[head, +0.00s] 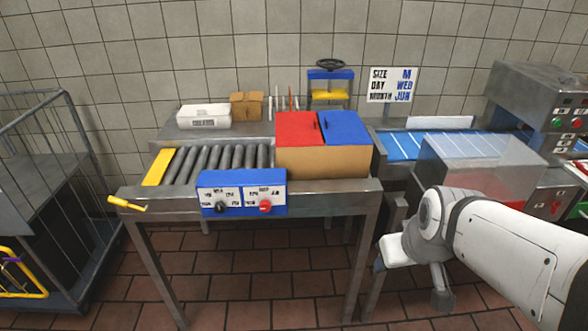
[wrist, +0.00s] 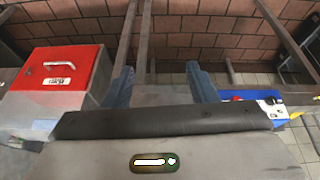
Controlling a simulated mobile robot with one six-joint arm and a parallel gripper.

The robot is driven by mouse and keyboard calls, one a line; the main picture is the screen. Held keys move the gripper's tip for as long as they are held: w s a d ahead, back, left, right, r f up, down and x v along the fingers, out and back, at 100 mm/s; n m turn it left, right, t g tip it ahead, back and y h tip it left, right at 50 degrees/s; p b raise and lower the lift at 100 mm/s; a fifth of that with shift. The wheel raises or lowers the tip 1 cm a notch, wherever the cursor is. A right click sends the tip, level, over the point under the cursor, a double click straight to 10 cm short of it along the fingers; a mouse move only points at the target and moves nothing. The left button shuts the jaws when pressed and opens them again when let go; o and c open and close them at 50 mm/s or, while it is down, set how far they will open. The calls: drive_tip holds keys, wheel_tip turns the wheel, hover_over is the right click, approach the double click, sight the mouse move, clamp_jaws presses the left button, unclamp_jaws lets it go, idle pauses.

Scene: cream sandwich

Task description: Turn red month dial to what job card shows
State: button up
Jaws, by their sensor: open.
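The red month dial (head: 265,206) sits on the right half of a blue control panel (head: 240,181) at the table's front edge. Its pointer setting is too small to read. The job card (head: 391,85) on the back wall reads SIZE M, DAY WED, MONTH JUN. My gripper (head: 379,265) is low and right of the panel, well apart from the dial. In the wrist view my gripper (wrist: 161,86) has its two blue-grey fingers wide apart with nothing between them. The panel (wrist: 262,98) shows there at the right, partly behind the wrist housing.
A black dial (head: 221,207) is left of the red one. A box with red and blue lids (head: 322,163) stands behind the panel. A yellow handle (head: 127,204) sticks out at the table's left corner. The floor before the table is clear.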

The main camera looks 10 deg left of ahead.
drive_tip(key=w+a+f+n+t+y+b, duration=0.2)
drive_tip(key=w+a+f+n+t+b, duration=0.1)
drive_tip(key=w+a+f+n, duration=0.4)
drive_tip(key=n+t+y+b, duration=0.1)
drive_tip(key=n+t+b, duration=0.85)
drive_tip(key=n, duration=0.75)
approach(264, 209)
drive_tip(key=shift+t, duration=0.35)
drive_tip(key=x, duration=0.8)
drive_tip(key=shift+w+f, duration=0.15)
drive_tip(key=shift+f, duration=0.1)
drive_tip(key=shift+c, duration=0.2)
drive_tip(key=c, duration=0.9)
